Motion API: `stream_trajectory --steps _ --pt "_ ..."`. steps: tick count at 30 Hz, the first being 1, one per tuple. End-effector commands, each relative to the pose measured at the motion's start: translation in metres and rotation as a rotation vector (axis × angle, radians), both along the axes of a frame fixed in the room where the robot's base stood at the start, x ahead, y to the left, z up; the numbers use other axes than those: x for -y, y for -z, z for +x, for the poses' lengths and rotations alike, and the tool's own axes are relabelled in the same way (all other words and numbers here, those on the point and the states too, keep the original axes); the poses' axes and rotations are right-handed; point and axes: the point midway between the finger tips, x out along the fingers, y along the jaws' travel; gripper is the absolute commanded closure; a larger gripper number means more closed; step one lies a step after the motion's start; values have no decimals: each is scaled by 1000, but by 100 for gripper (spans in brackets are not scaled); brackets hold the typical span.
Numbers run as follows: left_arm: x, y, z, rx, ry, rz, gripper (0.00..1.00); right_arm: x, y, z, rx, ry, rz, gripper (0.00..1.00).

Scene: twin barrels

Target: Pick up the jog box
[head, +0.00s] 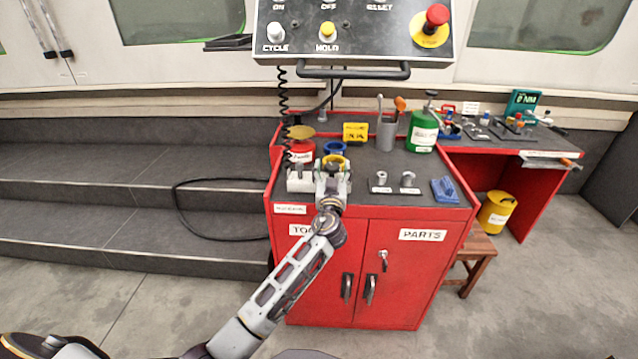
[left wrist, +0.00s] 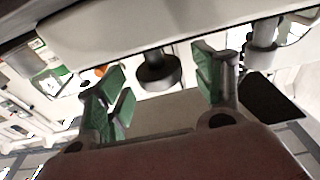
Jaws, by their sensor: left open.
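I cannot tell for sure which thing is the jog box. A small yellow box (head: 355,132) with dark marks stands at the back of the red cabinet's top (head: 345,190). A coiled black cable (head: 284,100) hangs from the control panel down to the cabinet's left side; what its lower end joins is unclear. My left gripper (head: 333,168) is over the cabinet top's left part, in front of a blue ring-shaped thing (head: 334,147). In the left wrist view the gripper (left wrist: 160,92) has its green-padded fingers wide apart, with nothing held. A dark round thing (left wrist: 158,70) shows beyond them.
The control panel (head: 350,30) with its handle overhangs the cabinet. A red bench (head: 535,180) is at right.

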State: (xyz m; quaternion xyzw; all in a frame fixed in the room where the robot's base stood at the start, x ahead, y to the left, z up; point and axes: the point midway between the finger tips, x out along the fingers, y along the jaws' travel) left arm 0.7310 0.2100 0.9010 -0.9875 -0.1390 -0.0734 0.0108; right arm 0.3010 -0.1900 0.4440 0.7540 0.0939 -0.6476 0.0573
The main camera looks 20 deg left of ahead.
Motion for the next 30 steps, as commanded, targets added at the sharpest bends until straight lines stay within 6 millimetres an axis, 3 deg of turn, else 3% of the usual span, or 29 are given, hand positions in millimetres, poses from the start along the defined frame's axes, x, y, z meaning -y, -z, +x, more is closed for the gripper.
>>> stream_trajectory --steps 7,23,30 --pt "-5 -3 16 0 0 -1 33 0 2 0 0 0 -1 60" --pt "-5 -3 17 0 0 -1 33 1 3 0 -3 0 -3 60" --pt "-5 -3 17 0 0 -1 62 0 0 2 4 0 -1 60"
